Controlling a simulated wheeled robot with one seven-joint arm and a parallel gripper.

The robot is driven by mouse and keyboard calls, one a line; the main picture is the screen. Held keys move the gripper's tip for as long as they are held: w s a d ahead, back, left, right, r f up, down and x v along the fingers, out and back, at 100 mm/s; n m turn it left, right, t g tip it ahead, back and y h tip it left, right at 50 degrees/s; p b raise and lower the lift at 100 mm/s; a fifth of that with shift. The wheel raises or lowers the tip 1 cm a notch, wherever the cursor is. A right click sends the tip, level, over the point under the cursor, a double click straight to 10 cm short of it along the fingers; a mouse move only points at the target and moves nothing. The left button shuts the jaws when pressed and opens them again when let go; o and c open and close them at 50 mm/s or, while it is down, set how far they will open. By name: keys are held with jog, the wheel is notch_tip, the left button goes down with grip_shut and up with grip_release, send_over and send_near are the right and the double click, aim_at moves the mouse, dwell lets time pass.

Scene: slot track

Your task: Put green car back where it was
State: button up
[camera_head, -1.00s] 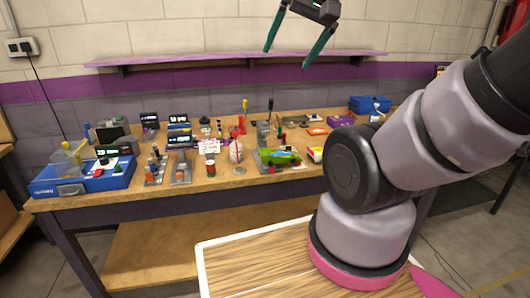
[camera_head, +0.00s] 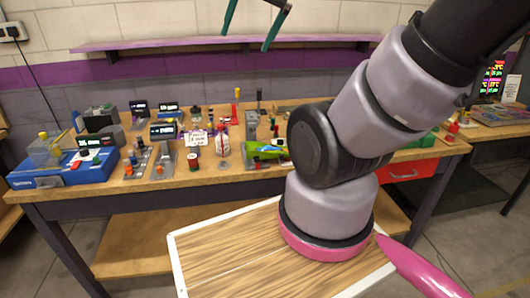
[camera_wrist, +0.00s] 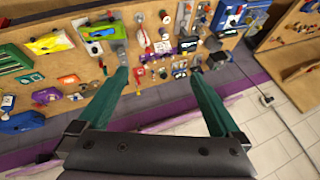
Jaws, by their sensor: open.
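The green car (camera_head: 265,150) is bright yellow-green and sits on a grey base on the workbench, just left of my arm in the head view. In the wrist view the green car (camera_wrist: 48,43) is at the upper left, beside a grey plate. My gripper (camera_head: 246,41) is open and empty, high above the bench near the wall shelf. In the wrist view my gripper (camera_wrist: 158,73) has its two green fingers spread wide, with nothing between them. The car is well apart from the fingers. My arm hides part of the bench to the car's right in the head view.
The workbench (camera_head: 225,180) is crowded with small devices, levers and knobs. A blue box (camera_head: 62,172) stands at its left end. A purple shelf (camera_head: 170,45) runs along the wall. A red drawer (camera_head: 408,171) is at the right. Bare wood lies along the front edge.

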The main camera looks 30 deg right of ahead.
jog(key=w, duration=0.1)
jog(key=m+g+y, duration=0.2)
jog(key=m+g, duration=0.3)
jog(key=m, duration=1.1)
send_over(266, 145)
jog(key=s+d, duration=0.1)
jog(key=d, duration=0.2)
notch_tip(266, 145, down, 31)
jog(key=shift+s+a, duration=0.1)
jog(key=x, duration=0.5)
jog(key=shift+s+f, duration=0.15)
jog(key=shift+f, duration=0.2)
jog(key=shift+x, duration=2.95)
jog(key=c, duration=1.5)
